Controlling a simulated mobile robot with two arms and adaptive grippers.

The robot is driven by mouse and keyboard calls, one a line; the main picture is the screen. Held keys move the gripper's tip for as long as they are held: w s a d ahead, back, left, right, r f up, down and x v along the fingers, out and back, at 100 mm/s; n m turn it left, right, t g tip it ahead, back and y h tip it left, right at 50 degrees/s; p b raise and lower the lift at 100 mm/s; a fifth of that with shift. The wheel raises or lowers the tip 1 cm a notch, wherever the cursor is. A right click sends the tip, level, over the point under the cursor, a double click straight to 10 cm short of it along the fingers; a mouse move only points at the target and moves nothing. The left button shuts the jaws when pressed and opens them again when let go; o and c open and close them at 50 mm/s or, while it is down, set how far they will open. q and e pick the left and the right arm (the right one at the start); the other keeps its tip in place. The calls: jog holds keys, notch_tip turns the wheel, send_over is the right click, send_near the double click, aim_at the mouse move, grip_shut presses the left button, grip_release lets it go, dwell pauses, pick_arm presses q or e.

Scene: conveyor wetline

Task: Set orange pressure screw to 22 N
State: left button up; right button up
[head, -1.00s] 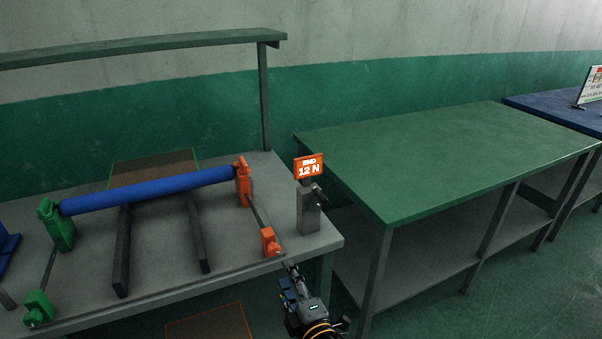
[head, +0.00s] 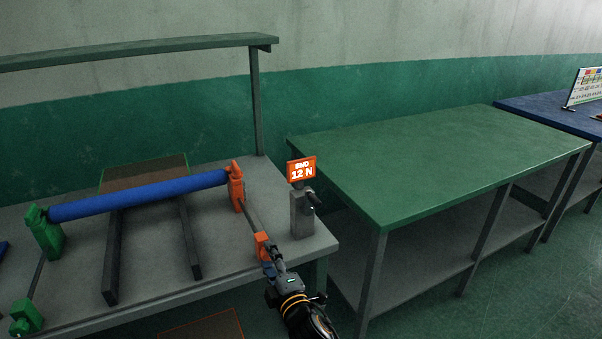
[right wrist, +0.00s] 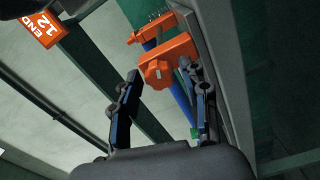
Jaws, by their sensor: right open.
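The orange pressure screw shows as a faceted orange knob (right wrist: 157,73) on an orange block in the right wrist view. In the head view the orange block (head: 261,241) stands at the table's front right, partly covered by my gripper. My right gripper (head: 272,264) is at the front of the orange block. In the right wrist view its open fingers (right wrist: 163,76) lie on either side of the knob; contact cannot be told. My left gripper is out of view.
A blue roller (head: 140,195) runs between green and orange holders on the grey table (head: 228,255). The grey post (head: 301,215) stands right of the orange block. A mostly bare green table (head: 440,160) is to the right, with a gap between the tables.

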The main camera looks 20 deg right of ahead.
jog(key=c, duration=0.8)
jog(key=shift+o, duration=0.2)
jog(key=shift+m, duration=1.8)
jog(key=shift+p, duration=0.3)
jog(key=shift+m, duration=0.8)
